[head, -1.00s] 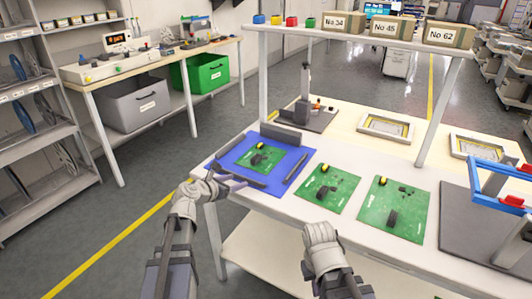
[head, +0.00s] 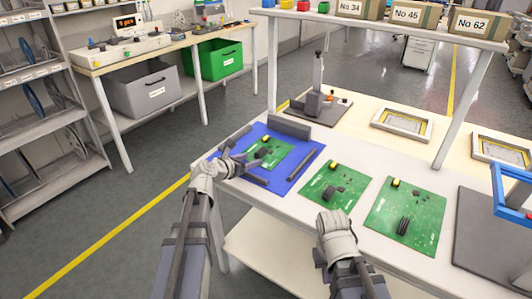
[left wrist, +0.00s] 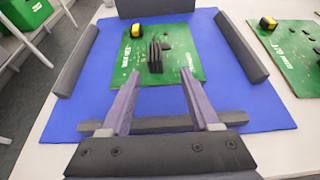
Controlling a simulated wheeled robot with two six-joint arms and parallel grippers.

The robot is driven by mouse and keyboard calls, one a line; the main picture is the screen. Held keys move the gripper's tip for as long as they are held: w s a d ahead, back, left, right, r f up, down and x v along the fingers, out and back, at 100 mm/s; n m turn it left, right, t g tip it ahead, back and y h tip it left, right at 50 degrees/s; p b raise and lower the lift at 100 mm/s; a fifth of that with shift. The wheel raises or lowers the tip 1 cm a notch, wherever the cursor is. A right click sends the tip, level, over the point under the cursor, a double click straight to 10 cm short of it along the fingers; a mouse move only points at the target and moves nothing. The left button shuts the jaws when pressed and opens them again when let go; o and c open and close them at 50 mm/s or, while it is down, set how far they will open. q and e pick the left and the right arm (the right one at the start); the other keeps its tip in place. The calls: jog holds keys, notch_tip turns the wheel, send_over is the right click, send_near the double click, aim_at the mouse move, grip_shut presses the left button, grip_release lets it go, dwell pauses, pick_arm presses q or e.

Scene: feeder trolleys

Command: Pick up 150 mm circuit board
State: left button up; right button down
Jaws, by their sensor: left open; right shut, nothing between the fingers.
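A small green circuit board (head: 276,160) lies on the blue mat (head: 312,152). In the left wrist view the board (left wrist: 182,62) carries dark upright parts and a yellow part. My left gripper (head: 241,157) reaches over the mat's near left part. In the left wrist view its fingers (left wrist: 160,78) are open and empty, pointing at the board's near edge, which lies between and just beyond the tips. My right gripper (head: 336,220) is shut and empty at the table's front edge, near a middle green board (head: 318,196). A larger green board (head: 427,226) lies further right.
Dark grey bars (head: 307,164) stand on several sides of the mat; one (left wrist: 150,124) crosses below my left fingers. A black stand (head: 316,92) is behind. A blue frame (head: 512,190) stands at right. The upper shelf (head: 375,22) bears numbered boxes.

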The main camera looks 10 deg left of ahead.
aim_at(257, 156)
pick_arm(q)
jog(key=shift+a+b+x, duration=0.15)
jog(key=shift+b+x, duration=0.35)
jog(key=shift+x, duration=0.85)
jog(key=shift+a+b+x, duration=0.2)
jog(key=shift+b+x, duration=0.25)
jog(key=shift+x, duration=0.85)
jog(key=shift+r, duration=0.1)
grip_shut()
